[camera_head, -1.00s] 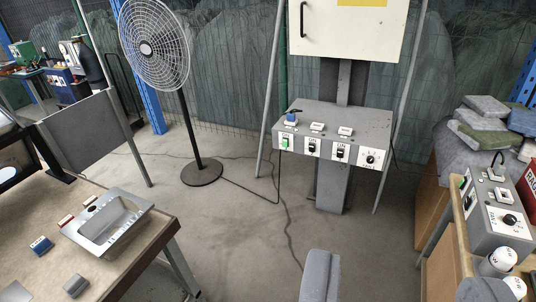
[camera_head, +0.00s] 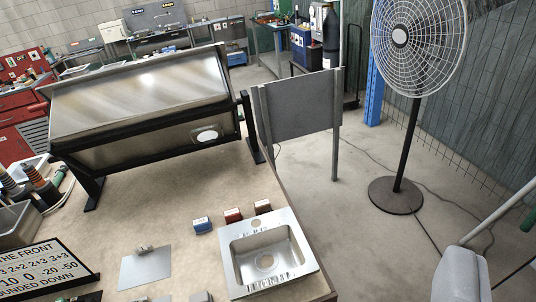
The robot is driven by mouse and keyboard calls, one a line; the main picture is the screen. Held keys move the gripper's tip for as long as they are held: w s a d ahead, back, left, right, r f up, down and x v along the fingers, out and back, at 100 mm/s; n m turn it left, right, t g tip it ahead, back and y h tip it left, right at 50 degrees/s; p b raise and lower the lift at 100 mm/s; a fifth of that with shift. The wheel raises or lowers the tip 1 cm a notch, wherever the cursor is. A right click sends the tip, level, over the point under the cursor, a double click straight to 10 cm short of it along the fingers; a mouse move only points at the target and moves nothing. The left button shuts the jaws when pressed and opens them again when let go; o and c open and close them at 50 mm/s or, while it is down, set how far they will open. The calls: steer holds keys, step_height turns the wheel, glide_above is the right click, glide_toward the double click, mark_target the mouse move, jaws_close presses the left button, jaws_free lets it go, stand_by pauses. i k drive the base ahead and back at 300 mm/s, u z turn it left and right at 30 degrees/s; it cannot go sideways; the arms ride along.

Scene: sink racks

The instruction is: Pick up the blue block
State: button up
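The blue block (camera_head: 202,225) is small, with a pale lower edge. It lies on the tan worktop (camera_head: 165,215), just left of the metal sink (camera_head: 240,277) and apart from it. Nothing covers the blue block. My gripper does not show in this view.
A large tilted metal panel (camera_head: 140,95) on a black frame stands behind the blocks. Small grey blocks show at the bottom edge. A fan (camera_head: 398,190) stands beyond the table.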

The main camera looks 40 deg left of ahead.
mark_target(202, 224)
steer(key=u, duration=0.75)
steer(key=i, duration=1.2)
steer(key=u, duration=0.8)
steer(key=k, duration=0.85)
steer(key=u, duration=0.15)
steer(key=i, duration=0.9)
steer(key=z, duration=0.1)
